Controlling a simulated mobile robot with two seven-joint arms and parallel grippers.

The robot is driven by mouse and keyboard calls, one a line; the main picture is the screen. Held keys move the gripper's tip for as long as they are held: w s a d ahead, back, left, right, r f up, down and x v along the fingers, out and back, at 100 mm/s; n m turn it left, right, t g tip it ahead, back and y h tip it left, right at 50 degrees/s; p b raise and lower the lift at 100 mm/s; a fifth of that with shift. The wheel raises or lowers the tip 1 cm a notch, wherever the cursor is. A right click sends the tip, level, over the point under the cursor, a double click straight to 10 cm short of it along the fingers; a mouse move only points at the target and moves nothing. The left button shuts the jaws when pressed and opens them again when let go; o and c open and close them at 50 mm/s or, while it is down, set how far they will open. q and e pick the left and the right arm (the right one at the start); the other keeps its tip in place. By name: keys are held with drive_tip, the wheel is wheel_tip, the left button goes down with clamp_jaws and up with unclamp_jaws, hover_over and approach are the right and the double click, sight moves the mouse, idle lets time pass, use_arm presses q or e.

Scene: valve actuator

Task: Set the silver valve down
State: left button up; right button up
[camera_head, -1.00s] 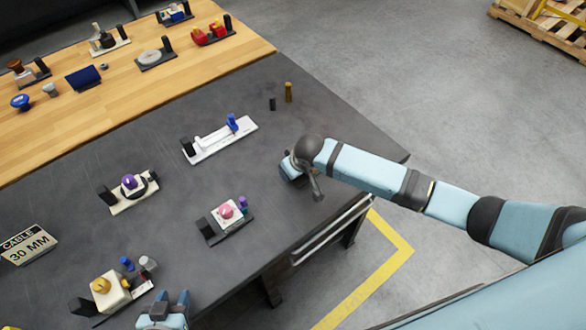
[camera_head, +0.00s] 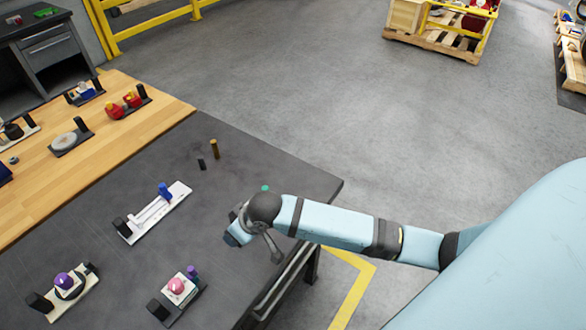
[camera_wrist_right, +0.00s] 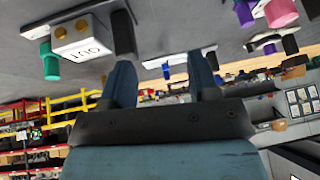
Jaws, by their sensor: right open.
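I cannot pick out a silver valve with certainty in either current view. My right gripper (camera_head: 234,238) is over the dark table (camera_head: 90,212), near its right edge, in the head view. In the right wrist view its two blue fingers (camera_wrist_right: 162,78) are spread apart with nothing held between them. A white box with two yellow knobs (camera_wrist_right: 82,38), a green cylinder (camera_wrist_right: 49,62) and a dark post (camera_wrist_right: 122,36) stand near the left finger. In the head view only a green top (camera_head: 265,188) shows behind my wrist. My left gripper is out of view.
A white fixture with a blue knob (camera_head: 152,212), a pink-knob fixture (camera_head: 177,291) and a purple-knob fixture (camera_head: 66,285) stand on the dark table. A dark peg (camera_head: 201,164) and a brass peg (camera_head: 214,149) stand near the back edge. Bare tabletop lies between them.

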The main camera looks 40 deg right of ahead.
drive_tip(key=s+f+t, duration=0.1)
drive_tip(key=s, duration=0.1)
drive_tip(key=s+f+t+y, duration=0.1)
drive_tip(key=s+f, duration=0.1)
drive_tip(key=s, duration=0.1)
drive_tip(key=s+a+f+m, duration=0.1)
drive_tip(key=s+f, duration=0.1)
drive_tip(key=shift+s+t, duration=0.35)
drive_tip(key=shift+t, duration=0.05)
drive_tip(key=s+d+f+t+h, duration=0.1)
drive_tip(key=s+d+f+t, duration=0.1)
drive_tip(key=s+d, duration=0.4)
drive_tip(key=s+f, duration=0.1)
drive_tip(key=s, duration=0.3)
drive_tip(key=shift+s+d+f+m+t+h, duration=0.2)
drive_tip(key=shift+f+m+t+h, duration=0.1)
drive_tip(key=shift+m+t, duration=0.1)
